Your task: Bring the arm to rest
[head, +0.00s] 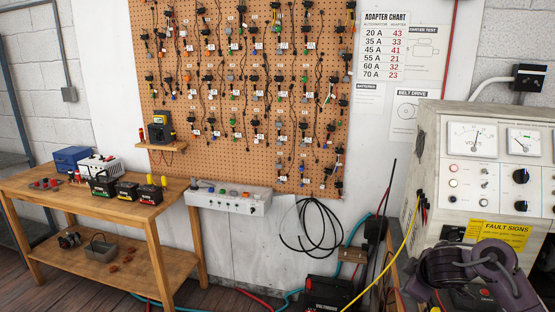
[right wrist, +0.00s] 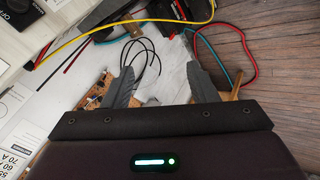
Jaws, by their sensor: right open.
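My right arm (head: 475,275) shows at the lower right of the head view, folded in front of the grey test bench (head: 432,150). Its gripper cannot be made out clearly there. In the right wrist view my right gripper (right wrist: 160,66) has its two grey fingers wide apart. Nothing is between them; the white wall and dark cables show in the gap, farther off. My left arm and gripper are in neither view.
A wooden table (head: 150,208) with batteries and small devices stands at the left. A pegboard (head: 205,95) hung with many adapter cables covers the back wall. A grey control strip (head: 228,199) is below it. Cables and a black machine (head: 322,291) lie low near the bench.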

